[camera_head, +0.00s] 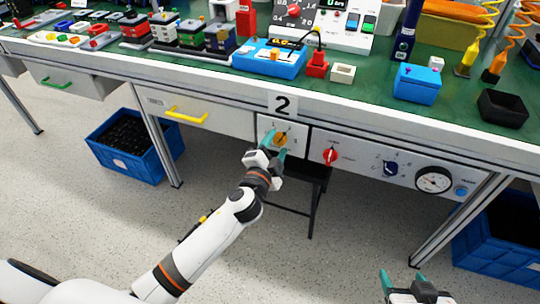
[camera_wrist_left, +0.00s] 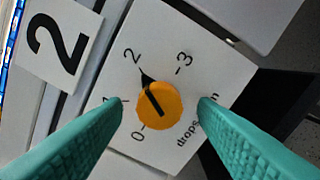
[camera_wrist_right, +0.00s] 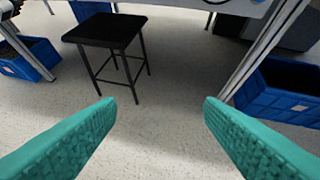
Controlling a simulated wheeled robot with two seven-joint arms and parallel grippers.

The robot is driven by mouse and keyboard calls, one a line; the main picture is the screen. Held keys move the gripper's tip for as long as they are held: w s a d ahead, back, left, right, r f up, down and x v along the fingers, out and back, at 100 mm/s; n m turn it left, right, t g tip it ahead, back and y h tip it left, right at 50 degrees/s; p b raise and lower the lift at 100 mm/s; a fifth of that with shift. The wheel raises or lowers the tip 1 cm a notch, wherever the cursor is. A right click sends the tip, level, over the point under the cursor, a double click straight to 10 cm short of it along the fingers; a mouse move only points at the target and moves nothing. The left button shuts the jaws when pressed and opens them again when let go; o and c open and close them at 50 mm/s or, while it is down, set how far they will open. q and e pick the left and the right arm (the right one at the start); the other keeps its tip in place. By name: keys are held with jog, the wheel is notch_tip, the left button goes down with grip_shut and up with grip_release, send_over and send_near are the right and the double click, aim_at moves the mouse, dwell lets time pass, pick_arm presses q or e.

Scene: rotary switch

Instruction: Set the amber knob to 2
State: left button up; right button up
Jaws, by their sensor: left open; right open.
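The amber knob (camera_head: 281,140) is on a white panel (camera_wrist_left: 215,68) under the bench's front edge, below a "2" sign (camera_head: 283,105). In the left wrist view the amber knob (camera_wrist_left: 166,97) has a black pointer aimed at the printed 2 (camera_wrist_left: 132,57). The labels 0, 1 and 3 stand around it, the 1 partly hidden by a finger. My left gripper (camera_head: 275,146) is open in front of the knob. Its teal fingers are on either side, with gaps to the knob. My right gripper (camera_head: 402,281) is open and empty, low over the floor.
A yellow-handled drawer (camera_head: 187,116) is to the left. A black stool (camera_wrist_right: 105,30) stands under the bench. Blue crates stand on the floor at both sides.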

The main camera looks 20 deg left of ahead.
pick_arm(q)
jog(key=s, duration=1.1)
jog(key=shift+s+a, duration=0.2)
jog(key=shift+s, duration=0.15)
pick_arm(e)
jog(key=shift+s+d+f+g, duration=0.2)
jog(key=shift+s+f+g, duration=0.2)
jog(key=shift+s, duration=0.1)
jog(key=shift+s+d+f+g, duration=0.15)
jog(key=shift+s+f+g, duration=0.1)
jog(key=shift+s+g, duration=0.2)
